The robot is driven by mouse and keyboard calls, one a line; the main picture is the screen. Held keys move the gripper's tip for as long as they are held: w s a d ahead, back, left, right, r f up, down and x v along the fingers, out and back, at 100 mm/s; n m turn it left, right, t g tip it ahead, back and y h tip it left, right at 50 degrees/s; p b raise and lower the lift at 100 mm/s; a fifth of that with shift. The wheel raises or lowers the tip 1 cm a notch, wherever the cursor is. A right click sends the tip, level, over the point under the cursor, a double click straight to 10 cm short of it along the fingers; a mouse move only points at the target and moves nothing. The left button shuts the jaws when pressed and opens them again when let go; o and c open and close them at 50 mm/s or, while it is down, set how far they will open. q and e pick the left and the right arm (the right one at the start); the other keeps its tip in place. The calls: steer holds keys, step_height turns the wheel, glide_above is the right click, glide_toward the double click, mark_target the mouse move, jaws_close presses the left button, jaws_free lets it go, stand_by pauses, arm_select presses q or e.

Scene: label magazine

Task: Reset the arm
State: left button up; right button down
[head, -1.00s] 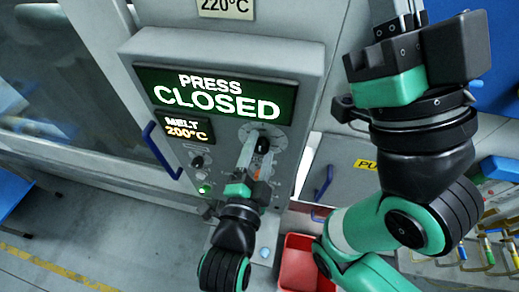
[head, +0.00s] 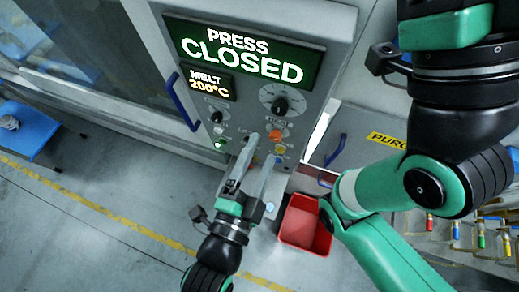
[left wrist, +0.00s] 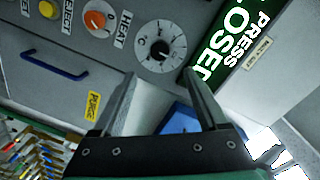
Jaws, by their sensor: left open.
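My left gripper (head: 261,153) is in front of the lower part of the press control panel (head: 330,60). Its two grey fingers are apart with nothing between them, and the left wrist view also shows the gap (left wrist: 160,92). The black dial (head: 283,101) is above the fingertips in the head view. In the left wrist view the dial (left wrist: 153,47) lies beyond the fingers, apart from them. My right arm crosses the right side of the head view; its fingers are outside the picture.
The display (head: 243,52) reads PRESS CLOSED, and a smaller one (head: 208,83) reads MELT 200°C. A red bin (head: 305,224) is on the floor. Blue handles (head: 176,102) stick out. The floor at left is mostly clear.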

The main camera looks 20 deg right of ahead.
arm_select(q)
steer(key=shift+s+a, duration=0.1)
stand_by(0.5)
steer(key=w+a+r+n+t+y+p, duration=0.1)
steer(key=w+a+r+t, duration=0.1)
steer(key=a+r, duration=0.35)
steer(key=w+a+r+n+t+y+p, duration=0.1)
steer(key=w+a+r+t, duration=0.15)
steer(key=r, duration=0.65)
steer(key=w+a+r+n+t+y+p, duration=0.1)
steer(key=w+a+r+t, duration=0.2)
steer(key=r, duration=0.4)
steer(key=s+a+r+n+t+y, duration=0.3)
steer(key=a+r+n, duration=0.3)
steer(key=r+n, duration=0.2)
steer(key=s+a+r+n+t+y+p, duration=0.1)
steer(key=s+a+r+n+t+y, duration=0.1)
steer(key=a+r+n, duration=0.5)
step_height(320, 180, up, 6)
steer(key=shift+s+a+f+n+t+y, duration=0.25)
steer(key=shift+s+n+t+y, duration=0.2)
steer(key=shift+s+t, duration=0.3)
